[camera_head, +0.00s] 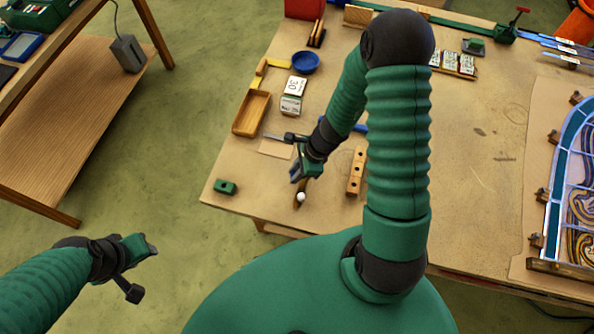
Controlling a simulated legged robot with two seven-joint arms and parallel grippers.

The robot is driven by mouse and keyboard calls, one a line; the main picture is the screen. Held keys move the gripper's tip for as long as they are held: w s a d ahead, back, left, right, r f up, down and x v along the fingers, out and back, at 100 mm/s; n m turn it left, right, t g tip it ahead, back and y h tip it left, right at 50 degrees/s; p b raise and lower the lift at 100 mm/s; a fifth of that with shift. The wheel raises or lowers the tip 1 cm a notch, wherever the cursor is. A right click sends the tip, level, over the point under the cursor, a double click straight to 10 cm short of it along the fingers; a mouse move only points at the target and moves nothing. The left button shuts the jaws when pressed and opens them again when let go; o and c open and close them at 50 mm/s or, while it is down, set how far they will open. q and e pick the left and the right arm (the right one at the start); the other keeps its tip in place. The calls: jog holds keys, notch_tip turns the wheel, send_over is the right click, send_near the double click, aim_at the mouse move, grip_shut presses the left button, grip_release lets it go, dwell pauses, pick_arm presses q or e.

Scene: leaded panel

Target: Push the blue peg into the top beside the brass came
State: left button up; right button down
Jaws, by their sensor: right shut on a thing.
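My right gripper (299,174) is low over the near left part of the bench top, pointing down. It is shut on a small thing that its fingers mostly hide. A brown piece with a round white end (301,197) shows just below the fingers; I cannot tell whether it is held or lies on the bench. A bit of something blue (360,127) shows beside my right forearm, mostly hidden. I cannot make out the brass came. My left gripper (143,249) hangs over the floor at the left, away from the bench; whether its fingers are apart is unclear.
A wooden block with holes (356,172) stands right of my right gripper. A green block (225,187), a wooden tray (251,113) and a blue bowl (305,62) are on the left. The leaded panel (575,150) lies far right. The bench's middle right is clear.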

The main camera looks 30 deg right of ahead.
jog(key=shift+f, duration=0.3)
jog(key=c, duration=1.2)
grip_release()
jog(key=shift+c, duration=0.2)
jog(key=shift+r, duration=0.2)
jog(key=p+v, duration=0.2)
jog(key=v, duration=1.4)
jog(key=shift+d, duration=0.2)
